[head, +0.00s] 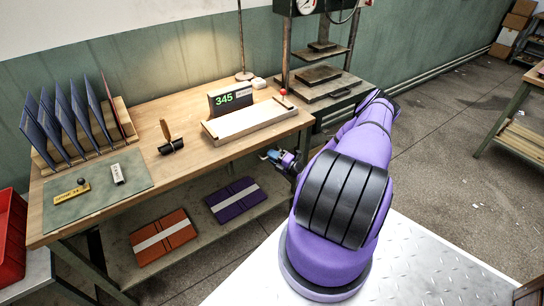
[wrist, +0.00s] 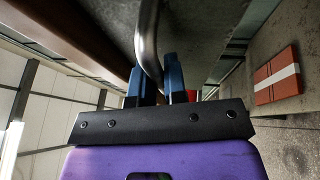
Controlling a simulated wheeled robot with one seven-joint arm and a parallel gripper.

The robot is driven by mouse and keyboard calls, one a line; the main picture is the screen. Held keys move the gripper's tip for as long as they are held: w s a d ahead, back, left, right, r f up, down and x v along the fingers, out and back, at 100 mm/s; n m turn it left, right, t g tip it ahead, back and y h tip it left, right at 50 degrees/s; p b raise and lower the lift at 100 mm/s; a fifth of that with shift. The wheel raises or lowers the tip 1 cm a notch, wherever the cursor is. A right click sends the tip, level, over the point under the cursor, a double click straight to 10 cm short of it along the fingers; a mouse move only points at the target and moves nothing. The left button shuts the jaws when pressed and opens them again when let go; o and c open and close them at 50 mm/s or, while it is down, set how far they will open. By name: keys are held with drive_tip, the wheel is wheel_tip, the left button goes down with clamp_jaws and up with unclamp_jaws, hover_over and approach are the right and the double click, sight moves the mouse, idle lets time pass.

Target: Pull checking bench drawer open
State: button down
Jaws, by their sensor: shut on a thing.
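The checking bench (head: 215,155) has a wooden top and a lower shelf. My gripper (head: 272,156) is low beside the bench's front edge near its right end. In the wrist view its two blue fingers (wrist: 157,66) are shut on a curved metal bar handle (wrist: 149,30), one finger on each side. The grey face behind the handle looks like the drawer front (wrist: 200,35). The drawer does not show clearly in the head view, so how far it is out cannot be told.
The bench top holds a rack of blue folders (head: 70,115), a 345 display (head: 231,99), a white-topped wooden tray (head: 250,122) and a green mat (head: 110,190). Orange (head: 163,236) and purple (head: 234,199) packs lie on the lower shelf. A gauge press (head: 318,75) stands behind.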

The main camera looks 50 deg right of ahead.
drive_tip(key=s+a, duration=0.3)
drive_tip(key=s, duration=1.1)
drive_tip(key=s+a, duration=0.4)
drive_tip(key=s, duration=1.1)
drive_tip(key=c, duration=1.5)
unclamp_jaws()
drive_tip(key=shift+o, duration=0.2)
drive_tip(key=v, duration=1)
drive_tip(key=shift+s, duration=0.35)
drive_tip(key=shift+d, duration=0.2)
